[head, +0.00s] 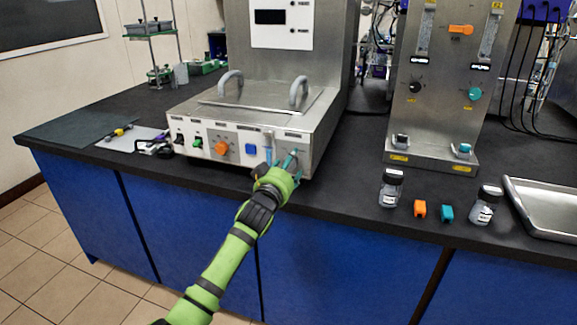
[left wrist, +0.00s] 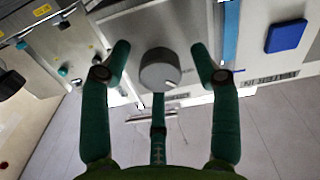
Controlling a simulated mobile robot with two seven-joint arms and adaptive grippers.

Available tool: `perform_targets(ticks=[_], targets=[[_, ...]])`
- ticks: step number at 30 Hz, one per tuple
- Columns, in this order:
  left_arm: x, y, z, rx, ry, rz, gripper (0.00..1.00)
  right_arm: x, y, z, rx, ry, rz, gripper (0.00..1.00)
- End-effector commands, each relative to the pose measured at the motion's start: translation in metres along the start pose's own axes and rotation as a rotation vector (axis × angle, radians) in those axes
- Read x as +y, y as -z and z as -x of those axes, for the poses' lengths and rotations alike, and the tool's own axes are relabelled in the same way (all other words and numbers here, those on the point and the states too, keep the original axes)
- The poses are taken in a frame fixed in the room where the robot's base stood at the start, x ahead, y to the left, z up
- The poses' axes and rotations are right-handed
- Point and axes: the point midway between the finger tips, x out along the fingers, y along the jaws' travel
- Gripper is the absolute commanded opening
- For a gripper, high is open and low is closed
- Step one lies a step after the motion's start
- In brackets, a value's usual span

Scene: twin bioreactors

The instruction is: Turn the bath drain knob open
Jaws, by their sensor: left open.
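The drain knob is a round grey knob (left wrist: 160,68) on the bath's front panel, seen in the left wrist view with a pale mark near its lower edge. My left gripper (head: 283,163) is at the right end of the bath's front panel in the head view. In the left wrist view the left gripper (left wrist: 160,60) is open, with one green finger on each side of the knob and a gap on both sides. The gripper hides the knob in the head view. The water bath (head: 243,110) has a lid with two grey handles. My right gripper is not in view.
Beside the gripper on the panel are a light blue lever (head: 268,152), a blue square button (head: 251,149) and an orange knob (head: 222,148). To the right stand a steel panel unit (head: 432,100), small bottles (head: 391,188), orange and teal pieces, and a metal tray (head: 540,230).

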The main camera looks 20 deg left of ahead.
Motion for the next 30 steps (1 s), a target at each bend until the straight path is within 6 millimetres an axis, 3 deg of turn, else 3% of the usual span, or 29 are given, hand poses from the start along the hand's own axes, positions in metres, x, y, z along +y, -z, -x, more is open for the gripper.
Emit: perform_targets(ticks=[4,5,6,9,20,30], targets=[[0.000,0.000,0.000,0.000,0.000,0.000,0.62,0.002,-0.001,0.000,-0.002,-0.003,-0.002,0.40],[0.000,0.000,0.000,0.000,0.000,0.000,0.54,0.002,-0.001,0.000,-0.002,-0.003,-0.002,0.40],[0.000,0.000,0.000,-0.001,0.000,0.000,0.38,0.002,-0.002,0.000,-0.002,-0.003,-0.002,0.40],[0.000,-0.001,0.000,-0.001,0.000,0.000,0.06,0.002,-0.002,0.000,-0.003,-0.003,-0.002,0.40],[0.000,-0.001,0.000,-0.004,0.001,-0.030,0.06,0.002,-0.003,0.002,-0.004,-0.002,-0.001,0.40],[-0.001,-0.001,0.000,-0.006,0.000,-0.238,0.06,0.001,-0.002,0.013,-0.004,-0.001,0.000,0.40]])
